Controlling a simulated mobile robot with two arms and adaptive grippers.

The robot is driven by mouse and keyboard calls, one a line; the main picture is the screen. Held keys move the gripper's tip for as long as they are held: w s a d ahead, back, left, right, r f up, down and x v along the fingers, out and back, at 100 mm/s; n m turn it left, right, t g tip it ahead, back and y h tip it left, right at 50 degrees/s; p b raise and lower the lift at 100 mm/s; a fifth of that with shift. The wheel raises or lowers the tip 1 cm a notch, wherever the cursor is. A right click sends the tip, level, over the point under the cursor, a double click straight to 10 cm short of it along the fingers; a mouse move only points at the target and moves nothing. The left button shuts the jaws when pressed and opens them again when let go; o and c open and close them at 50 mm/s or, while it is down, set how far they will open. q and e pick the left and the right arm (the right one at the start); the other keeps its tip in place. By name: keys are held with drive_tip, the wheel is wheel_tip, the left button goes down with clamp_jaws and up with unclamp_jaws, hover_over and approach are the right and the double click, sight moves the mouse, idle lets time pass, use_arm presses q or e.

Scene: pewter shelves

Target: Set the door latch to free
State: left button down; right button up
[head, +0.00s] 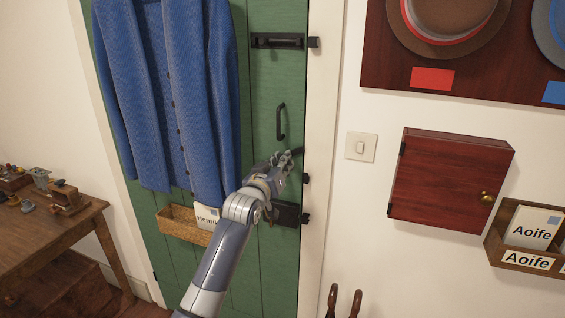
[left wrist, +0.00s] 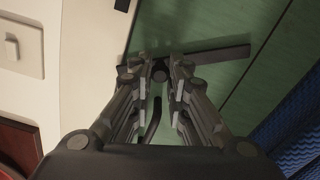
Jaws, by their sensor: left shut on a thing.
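The door latch is a dark flat bar (left wrist: 225,58) on the green door (head: 278,75), with a round knob (left wrist: 159,75). My left gripper (head: 285,158) is shut on the knob, which sits between its fingertips in the left wrist view (left wrist: 160,80). The bar slants a little in that view. In the head view its end (head: 298,151) shows past my fingers, tilted up toward the frame and above a small black catch (head: 306,178) on the frame. The rest of the bar is hidden by my gripper. My right gripper is not in view.
A black pull handle (head: 281,121) is just above the latch, a bolt (head: 278,41) higher up, and a black lock box (head: 286,214) below. A blue coat (head: 170,90) hangs left of my gripper. A wooden letter box (head: 180,224) is lower left. A light switch (head: 361,147) is right.

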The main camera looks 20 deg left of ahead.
use_arm(q)
drive_tip(key=shift+a+r, duration=0.1)
drive_tip(key=shift+r, duration=0.2)
drive_tip(key=c, duration=1.5)
unclamp_jaws()
drive_tip(key=shift+s+f, duration=0.1)
drive_tip(key=shift+f, duration=0.05)
drive_tip(key=s, duration=1.1)
drive_tip(key=shift+s+a, duration=0.2)
drive_tip(key=shift+s, duration=0.2)
